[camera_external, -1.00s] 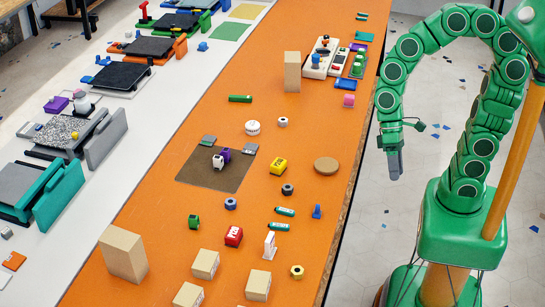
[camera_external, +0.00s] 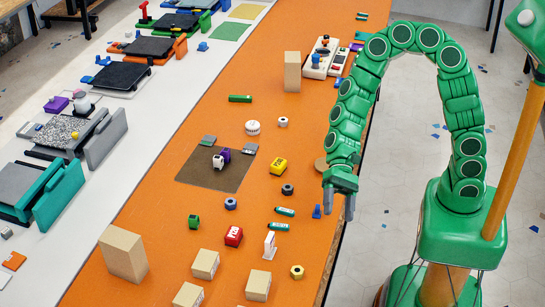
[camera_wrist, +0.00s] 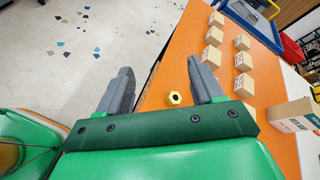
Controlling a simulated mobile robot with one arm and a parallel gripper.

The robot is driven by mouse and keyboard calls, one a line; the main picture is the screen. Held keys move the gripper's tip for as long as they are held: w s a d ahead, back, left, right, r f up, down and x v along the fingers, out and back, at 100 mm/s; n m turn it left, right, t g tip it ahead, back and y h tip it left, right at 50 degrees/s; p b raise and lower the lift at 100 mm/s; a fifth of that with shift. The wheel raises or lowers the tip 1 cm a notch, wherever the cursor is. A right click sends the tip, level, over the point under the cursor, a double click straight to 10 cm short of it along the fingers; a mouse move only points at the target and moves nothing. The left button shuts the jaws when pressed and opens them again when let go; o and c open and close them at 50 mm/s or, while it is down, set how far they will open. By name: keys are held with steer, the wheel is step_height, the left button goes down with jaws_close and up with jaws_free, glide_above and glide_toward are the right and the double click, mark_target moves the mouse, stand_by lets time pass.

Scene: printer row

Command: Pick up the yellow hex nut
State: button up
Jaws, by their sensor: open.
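The yellow hex nut (camera_external: 297,271) lies on the orange table near its front right edge, beside a tan box. It also shows in the wrist view (camera_wrist: 175,97), as a yellow ring with a dark hole, just left of the right finger and apart from it. My gripper (camera_external: 340,210) hangs over the table's right edge, above and farther back than the nut. In the wrist view my gripper (camera_wrist: 163,80) has its two grey fingers spread wide with nothing between them that it holds.
Several tan boxes (camera_external: 258,285) stand left of the nut. A white upright piece (camera_external: 269,245), a blue piece (camera_external: 316,211) and green cylinders (camera_external: 279,227) stand or lie behind it. The table's right edge drops to the floor.

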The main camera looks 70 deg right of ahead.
steer(key=w+a+f+m+t+y, duration=0.1)
steer(key=w+a+f+m+t, duration=0.1)
steer(key=w+f+m, duration=0.35)
steer(key=m+t, duration=0.2)
steer(key=m, duration=0.3)
glide_toward(298, 268)
steer(key=shift+w+a+f+n+h, duration=0.15)
steer(key=shift+a+n+h, duration=0.15)
steer(key=shift+a, duration=0.4)
steer(key=shift+x, duration=3.85)
steer(key=shift+c, duration=0.3)
steer(key=c, duration=1.1)
steer(key=shift+o, duration=0.2)
steer(key=shift+r, duration=0.25)
step_height(298, 268, up, 10)
